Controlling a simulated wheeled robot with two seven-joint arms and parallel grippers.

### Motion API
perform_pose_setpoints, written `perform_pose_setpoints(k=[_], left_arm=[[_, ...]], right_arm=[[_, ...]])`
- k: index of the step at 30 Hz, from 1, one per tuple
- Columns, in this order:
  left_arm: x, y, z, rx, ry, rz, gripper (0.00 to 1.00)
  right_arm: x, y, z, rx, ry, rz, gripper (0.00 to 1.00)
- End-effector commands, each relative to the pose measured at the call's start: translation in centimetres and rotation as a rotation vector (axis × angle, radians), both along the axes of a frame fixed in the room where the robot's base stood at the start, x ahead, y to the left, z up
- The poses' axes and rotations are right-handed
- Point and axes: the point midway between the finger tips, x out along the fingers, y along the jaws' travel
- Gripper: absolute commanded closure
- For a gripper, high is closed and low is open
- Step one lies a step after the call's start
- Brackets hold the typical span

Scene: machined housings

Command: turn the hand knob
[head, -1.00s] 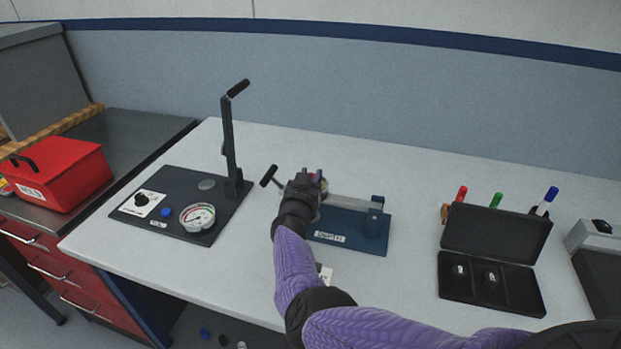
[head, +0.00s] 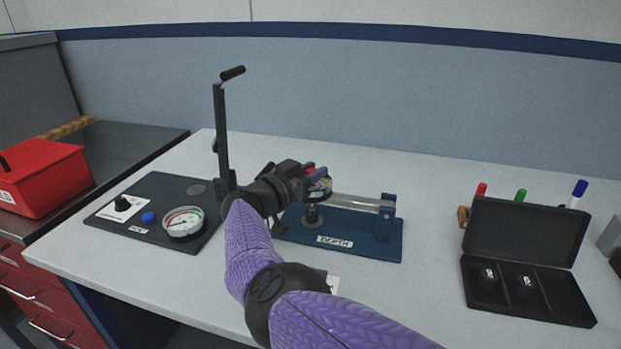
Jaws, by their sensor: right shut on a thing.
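The blue depth fixture (head: 375,240) stands on the bench, with a metal bar (head: 355,202) across it and a label reading DEPTH. At its left end is a round silver-rimmed part (head: 321,188) with a small red knob (head: 310,172) above it. My right gripper (head: 314,172) is shut on this red knob, which I take for the hand knob; the fingers hide most of it. A black rotary knob (head: 122,203) sits on a white plate on the dark panel at left, clear of the gripper. My left gripper is out of view.
The dark panel (head: 160,225) carries a gauge (head: 183,221), a blue button (head: 148,217) and an upright lever (head: 222,135) close to my right arm. An open black case (head: 535,310) and several markers stand at right. A red box (head: 40,180) is far left.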

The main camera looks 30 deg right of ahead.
Motion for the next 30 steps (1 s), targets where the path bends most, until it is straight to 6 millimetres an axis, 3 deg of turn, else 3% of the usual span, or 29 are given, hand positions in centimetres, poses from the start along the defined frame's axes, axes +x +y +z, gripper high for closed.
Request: perform_pose_setpoints(k=[11, 12, 16, 25, 30], left_arm=[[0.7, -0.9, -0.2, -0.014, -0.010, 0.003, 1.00], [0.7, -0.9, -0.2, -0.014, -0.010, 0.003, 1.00], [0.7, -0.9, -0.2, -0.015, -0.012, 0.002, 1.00], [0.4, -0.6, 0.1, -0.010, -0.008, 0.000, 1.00], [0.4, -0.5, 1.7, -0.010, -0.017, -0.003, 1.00]], right_arm=[[0.0, -0.1, 0.2, -0.004, -0.002, -0.002, 1.00], [0.0, -0.1, 0.2, -0.004, -0.002, -0.002, 0.59], [0.0, -0.1, 0.2, -0.003, -0.002, -0.002, 0.34], [-0.1, 0.4, 0.2, -0.001, 0.000, 0.000, 0.34], [-1.0, 4.1, 0.5, 0.000, -0.002, 0.002, 0.34]])
